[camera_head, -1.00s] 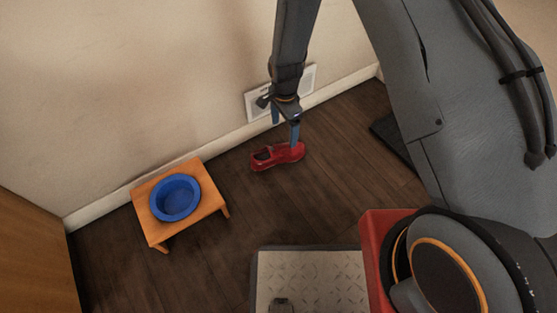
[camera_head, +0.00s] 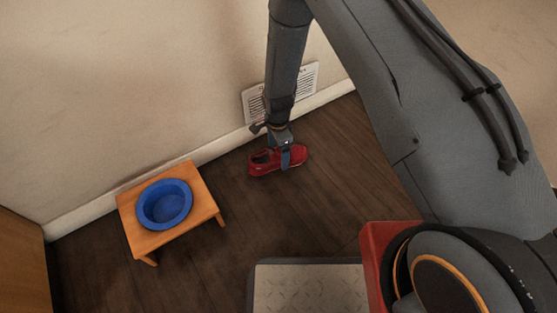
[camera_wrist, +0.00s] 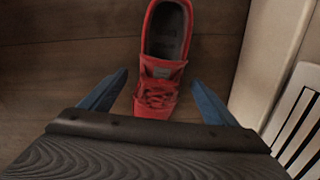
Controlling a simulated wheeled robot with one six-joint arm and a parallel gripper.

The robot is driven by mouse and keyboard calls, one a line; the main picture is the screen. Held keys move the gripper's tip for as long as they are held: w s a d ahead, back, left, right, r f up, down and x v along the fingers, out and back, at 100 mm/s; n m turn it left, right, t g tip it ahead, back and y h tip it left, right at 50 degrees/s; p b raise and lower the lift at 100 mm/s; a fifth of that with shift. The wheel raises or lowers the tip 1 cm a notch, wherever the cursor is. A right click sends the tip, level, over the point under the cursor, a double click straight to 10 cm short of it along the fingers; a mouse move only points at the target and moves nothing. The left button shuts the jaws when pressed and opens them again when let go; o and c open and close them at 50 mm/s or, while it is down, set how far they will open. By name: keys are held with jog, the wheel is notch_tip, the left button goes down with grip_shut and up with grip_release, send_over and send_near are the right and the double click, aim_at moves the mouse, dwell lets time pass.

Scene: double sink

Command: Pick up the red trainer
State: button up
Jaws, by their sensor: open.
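The red trainer (camera_head: 296,156) lies upright on the dark wooden floor, close to the wall. In the wrist view the red trainer (camera_wrist: 166,72) points its heel opening away from me, and its laced front is between my fingers. My gripper (camera_head: 286,160) is down at the shoe, with a blue finger in front of its near side. In the wrist view my gripper (camera_wrist: 157,95) is open, with one blue finger on each side of the toe part and a gap on both sides. The tip of the toe is hidden behind the gripper body.
A white wall vent (camera_head: 306,84) and a pale skirting board (camera_head: 225,143) are just behind the shoe. A small orange stand (camera_head: 207,196) with a blue bowl (camera_head: 165,204) is to the left. The floor between stand and shoe is clear.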

notch_tip(320, 180, down, 3)
jog(key=shift+r+b, duration=0.2)
jog(key=shift+b, duration=0.35)
jog(key=shift+r, duration=0.1)
jog(key=c, duration=1.3)
